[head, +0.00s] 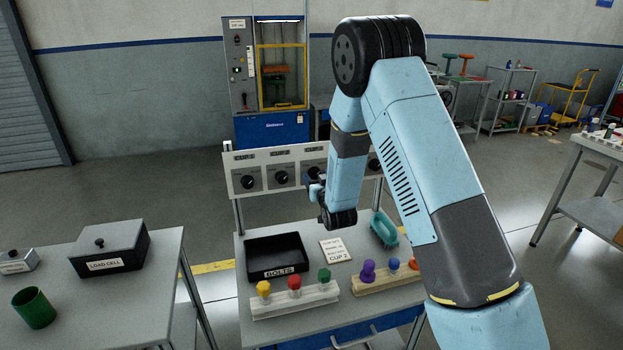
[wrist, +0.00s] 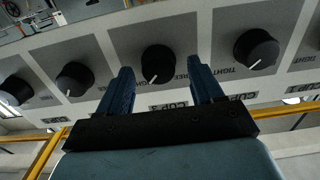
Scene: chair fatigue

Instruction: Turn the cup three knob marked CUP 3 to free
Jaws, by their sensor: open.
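The cup three knob (wrist: 158,64) is a round black knob on a grey plate in the middle of the wrist view, which shows the panel upside down. Its white pointer line slants down and slightly left there. A partly hidden label below it seems to read CUP 3. My gripper (wrist: 159,78) is open, with one blue finger on each side of the knob in the picture. I cannot tell whether the fingers touch it. In the head view my gripper (head: 316,187) is at the third knob from the left and covers part of it.
Similar knobs (wrist: 257,48) flank this one along the white panel (head: 262,160). Below, the bench holds a black BOLTS tray (head: 248,262), a CUP card (head: 335,250), a teal holder (head: 384,228) and racks of coloured knobbed pieces (head: 295,300). A test machine (head: 270,128) stands behind.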

